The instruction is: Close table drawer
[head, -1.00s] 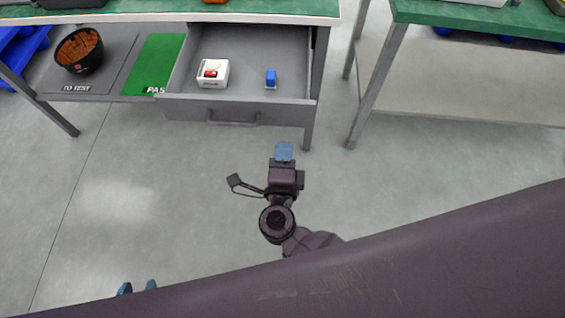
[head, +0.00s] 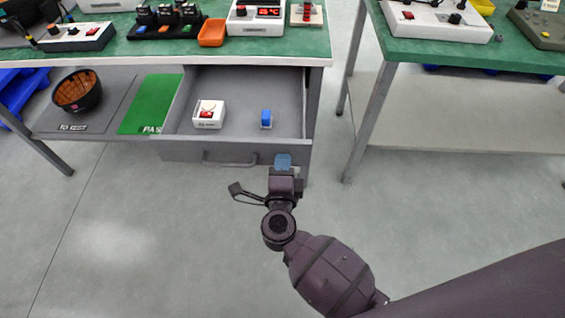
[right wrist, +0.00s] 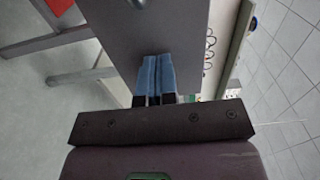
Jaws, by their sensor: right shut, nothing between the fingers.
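The grey table drawer (head: 180,150) stands pulled out under the green-topped table (head: 200,52), with a bar handle (head: 230,160) on its front. Inside lie a white box with a red part (head: 209,114) and a small blue item (head: 266,119). My right gripper (head: 283,161) is shut and empty, with its blue fingertips at the right part of the drawer front, right of the handle. I cannot tell if they touch it. In the right wrist view the shut fingers (right wrist: 156,76) overlap a grey panel (right wrist: 160,28). My left gripper is not in view.
A lower shelf left of the drawer holds a dark bin (head: 77,92) and a green mat (head: 150,104). Devices and an orange tray (head: 212,33) stand on the tabletop. Another table (head: 450,50) stands at right. The floor in front is clear.

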